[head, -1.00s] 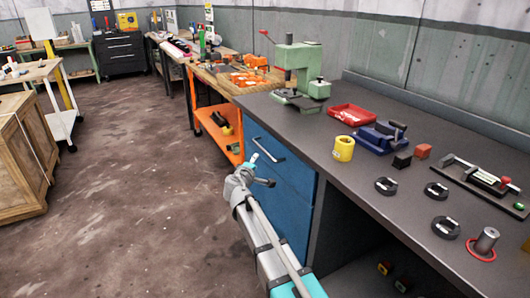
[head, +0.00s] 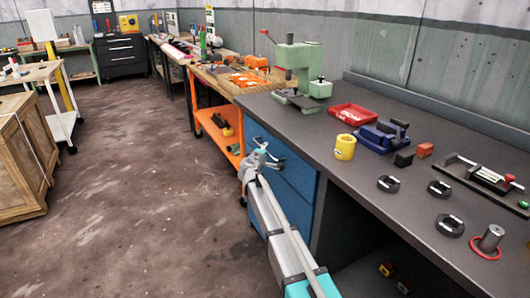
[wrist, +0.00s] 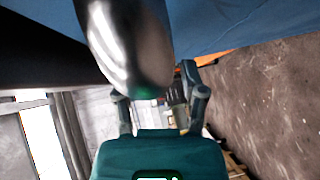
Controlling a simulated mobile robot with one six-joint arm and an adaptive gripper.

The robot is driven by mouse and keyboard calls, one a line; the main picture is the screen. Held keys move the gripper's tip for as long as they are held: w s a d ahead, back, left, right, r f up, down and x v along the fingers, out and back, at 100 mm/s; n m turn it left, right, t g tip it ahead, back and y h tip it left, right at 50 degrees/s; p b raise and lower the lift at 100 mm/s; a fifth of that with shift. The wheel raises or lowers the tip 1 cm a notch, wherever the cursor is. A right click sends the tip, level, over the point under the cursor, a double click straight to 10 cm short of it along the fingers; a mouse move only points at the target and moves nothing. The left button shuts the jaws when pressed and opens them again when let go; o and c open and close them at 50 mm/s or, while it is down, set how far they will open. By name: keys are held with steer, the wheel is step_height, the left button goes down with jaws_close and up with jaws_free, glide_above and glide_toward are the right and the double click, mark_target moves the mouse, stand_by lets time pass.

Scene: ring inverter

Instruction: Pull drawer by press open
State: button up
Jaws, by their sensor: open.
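The drawer is the upper blue front (head: 292,172) of the cabinet under the dark bench, by the press. It looks closed in the head view. My gripper (head: 262,156) is at the drawer's handle and covers most of it. In the wrist view the shiny metal handle (wrist: 130,40) looms large against the blue drawer front (wrist: 230,18). My gripper (wrist: 157,90) is open there, with a finger on each side and the handle's end showing between them. Whether the fingers touch the handle cannot be told. The green press (head: 298,68) stands on the bench's far end.
The grey bench top (head: 330,140) holds a yellow cup (head: 345,147), a red tray (head: 353,115), a blue vise (head: 383,135) and several black rings. An orange-legged table (head: 220,135) stands beyond the cabinet. The floor (head: 130,210) to the left is open.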

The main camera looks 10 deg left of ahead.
steer(key=shift+c, duration=0.3)
jaws_close()
steer(key=shift+s, duration=0.1)
stand_by(0.4)
